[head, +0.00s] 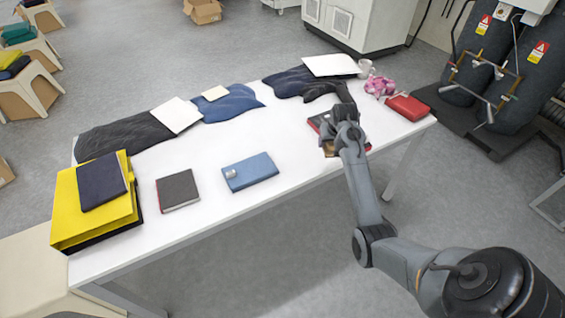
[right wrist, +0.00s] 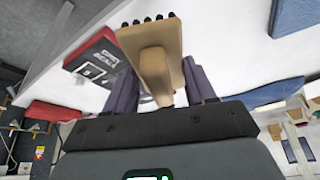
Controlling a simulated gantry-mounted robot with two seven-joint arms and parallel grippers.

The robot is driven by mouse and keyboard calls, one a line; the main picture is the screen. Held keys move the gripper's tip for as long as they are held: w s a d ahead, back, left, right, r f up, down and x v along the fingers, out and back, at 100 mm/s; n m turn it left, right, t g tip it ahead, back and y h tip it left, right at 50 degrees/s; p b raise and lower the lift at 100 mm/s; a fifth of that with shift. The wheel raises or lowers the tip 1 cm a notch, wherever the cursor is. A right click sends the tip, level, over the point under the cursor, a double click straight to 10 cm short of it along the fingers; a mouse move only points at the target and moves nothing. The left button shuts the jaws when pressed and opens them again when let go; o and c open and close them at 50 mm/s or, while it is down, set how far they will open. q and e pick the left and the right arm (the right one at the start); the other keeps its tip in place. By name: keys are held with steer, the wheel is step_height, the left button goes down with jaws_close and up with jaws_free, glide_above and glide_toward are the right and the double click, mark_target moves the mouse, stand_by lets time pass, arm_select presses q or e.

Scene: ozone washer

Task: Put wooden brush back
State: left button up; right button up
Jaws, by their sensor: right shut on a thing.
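The wooden brush (right wrist: 152,50) is tan with a row of black bristles along its far edge in the right wrist view. My right gripper (right wrist: 160,88) is shut on its handle, with a dark finger on each side. In the head view the right gripper (head: 333,140) is over the table's right front part, and a small tan part of the brush (head: 328,149) shows below it. The gripper and arm hide most of the brush there. My left gripper is not in view.
A black and red box (right wrist: 97,60) lies on the white table (head: 225,148) beside the brush. A red case (head: 407,107), pink bundle (head: 380,86) and mug (head: 366,68) are at the right end. A blue book (head: 250,172) is left of the gripper, with clear tabletop between.

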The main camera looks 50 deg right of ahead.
steer(key=shift+s+d, duration=0.1)
steer(key=shift+d, duration=0.5)
steer(key=shift+w+f+b, duration=0.1)
steer(key=shift+w+b, duration=0.2)
steer(key=shift+b, duration=0.1)
steer(key=w+f+b, duration=0.1)
steer(key=w+f, duration=0.1)
steer(key=w, duration=0.1)
steer(key=w+a+f+b, duration=0.1)
steer(key=w+f, duration=0.1)
steer(key=w, duration=0.2)
steer(key=w+a+f+b, duration=0.1)
steer(key=w+f, duration=0.1)
steer(key=w, duration=0.1)
steer(key=shift+w+f, duration=0.15)
steer(key=shift+w, duration=0.15)
steer(key=shift+f+b, duration=0.85)
steer(key=shift+f, duration=1.15)
steer(key=shift+f, duration=0.15)
steer(key=o, duration=0.9)
steer(key=shift+o, duration=0.2)
